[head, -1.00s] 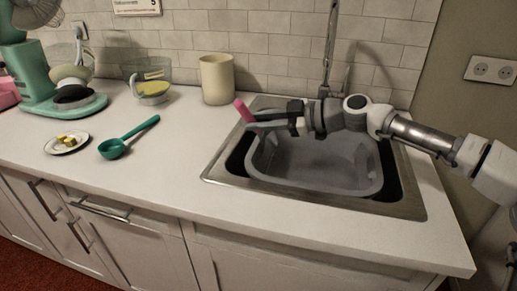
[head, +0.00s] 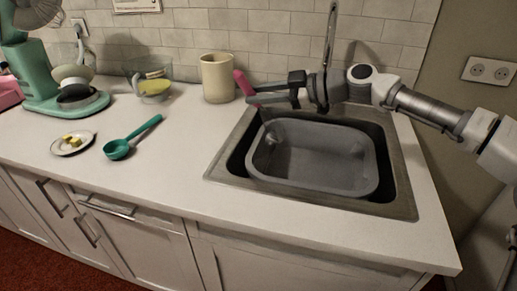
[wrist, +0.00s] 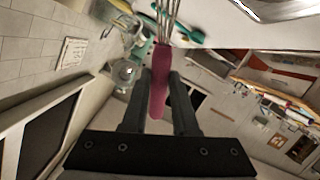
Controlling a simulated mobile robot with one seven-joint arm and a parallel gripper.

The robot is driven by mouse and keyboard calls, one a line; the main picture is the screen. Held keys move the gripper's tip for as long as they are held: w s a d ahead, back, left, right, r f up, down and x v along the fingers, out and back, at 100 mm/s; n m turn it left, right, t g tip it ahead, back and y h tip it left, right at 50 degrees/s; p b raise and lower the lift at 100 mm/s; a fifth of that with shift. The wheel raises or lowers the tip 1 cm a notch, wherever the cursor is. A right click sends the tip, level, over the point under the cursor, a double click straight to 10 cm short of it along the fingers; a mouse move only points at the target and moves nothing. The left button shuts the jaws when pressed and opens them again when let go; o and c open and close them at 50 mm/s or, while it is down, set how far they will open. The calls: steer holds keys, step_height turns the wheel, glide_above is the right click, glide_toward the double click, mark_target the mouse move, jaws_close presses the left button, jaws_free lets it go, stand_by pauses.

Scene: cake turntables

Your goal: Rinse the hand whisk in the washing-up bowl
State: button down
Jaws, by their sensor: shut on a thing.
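The hand whisk has a pink handle (head: 243,83), seen at the back left of the sink in the head view. The wrist view shows the handle (wrist: 159,82) between my two fingers and thin metal wires (wrist: 166,18) beyond it. My gripper (head: 255,99) is shut on the handle, above the sink's back left rim. The grey washing-up bowl (head: 315,187) sits in the sink, below and to the right of my gripper. I cannot make out the whisk's wires clearly in the head view, nor whether they are wet.
The metal tap (head: 329,45) rises behind my wrist. A cream canister (head: 217,78) stands just left of my gripper. A teal scoop (head: 118,149), a small plate (head: 86,146), a clear jug (head: 140,72) and a teal mixer (head: 42,75) are farther left.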

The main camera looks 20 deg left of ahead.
steer(key=shift+r+p, duration=1.15)
steer(key=shift+r, duration=1.35)
steer(key=shift+r+p, duration=1)
steer(key=shift+r, duration=0.95)
steer(key=shift+r, duration=0.1)
